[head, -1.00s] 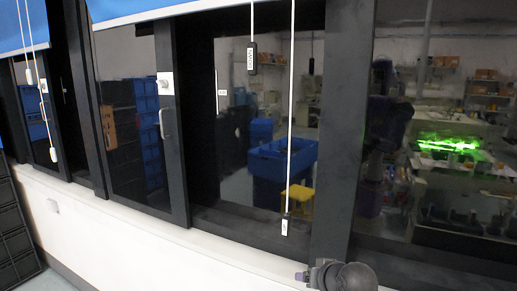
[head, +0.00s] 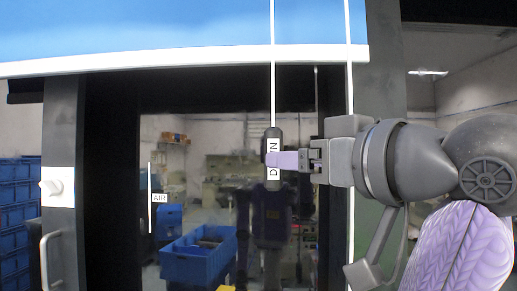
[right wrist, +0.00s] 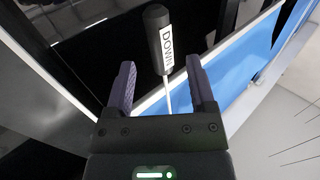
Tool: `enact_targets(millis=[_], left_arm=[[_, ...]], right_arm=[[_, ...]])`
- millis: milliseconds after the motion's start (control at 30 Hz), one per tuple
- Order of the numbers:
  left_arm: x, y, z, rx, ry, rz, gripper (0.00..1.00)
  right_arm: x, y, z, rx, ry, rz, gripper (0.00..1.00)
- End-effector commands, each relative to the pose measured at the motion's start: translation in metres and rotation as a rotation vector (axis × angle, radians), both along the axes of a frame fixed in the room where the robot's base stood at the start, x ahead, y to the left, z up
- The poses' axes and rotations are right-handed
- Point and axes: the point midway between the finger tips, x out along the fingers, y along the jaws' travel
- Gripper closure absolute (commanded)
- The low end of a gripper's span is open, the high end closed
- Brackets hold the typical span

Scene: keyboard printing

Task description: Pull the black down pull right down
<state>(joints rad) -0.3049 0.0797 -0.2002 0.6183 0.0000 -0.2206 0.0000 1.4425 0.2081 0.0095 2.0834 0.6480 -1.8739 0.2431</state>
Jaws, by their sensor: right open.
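The black down pull (head: 273,177), with a white DOWN label, hangs upright on a white cord below the blue blind (head: 180,30). My right gripper (head: 282,160) comes from the right at the pull's height, and a purple finger crosses in front of it. In the right wrist view, the pull (right wrist: 160,38) lies mostly beyond the two open fingers (right wrist: 160,78). Its cord end is between the fingertips, and the cord runs back between the fingers. Neither finger visibly grips it. My left gripper is out of view.
A second white cord (head: 350,80) hangs to the right, partly behind my right arm. A dark window frame post (head: 62,130) with a white latch (head: 57,187) and a handle (head: 46,258) stands at left. The glass is behind the pull.

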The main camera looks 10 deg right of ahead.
Motion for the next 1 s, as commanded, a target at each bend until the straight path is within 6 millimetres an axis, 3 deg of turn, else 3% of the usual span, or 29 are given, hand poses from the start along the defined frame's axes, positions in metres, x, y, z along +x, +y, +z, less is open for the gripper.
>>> enact_targets(millis=[100, 267, 600, 900, 933, 1000], left_arm=[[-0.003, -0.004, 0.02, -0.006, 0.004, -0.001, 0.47], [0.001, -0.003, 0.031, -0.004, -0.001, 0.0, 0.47], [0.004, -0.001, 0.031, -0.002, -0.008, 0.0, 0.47], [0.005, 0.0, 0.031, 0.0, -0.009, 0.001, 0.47], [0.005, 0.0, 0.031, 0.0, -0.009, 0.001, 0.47], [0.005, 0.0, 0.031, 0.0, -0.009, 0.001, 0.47]], right_arm=[[0.027, 0.012, 0.005, 0.001, 0.008, 0.003, 0.3], [0.051, 0.022, 0.003, 0.0, 0.005, 0.002, 0.3], [0.059, 0.025, 0.0, 0.0, 0.001, 0.0, 0.32], [0.058, 0.025, 0.0, 0.0, 0.001, 0.001, 0.95], [0.058, 0.025, 0.0, 0.0, 0.001, 0.001, 1.0], [0.058, 0.025, 0.0, 0.0, 0.001, 0.001, 1.0]])
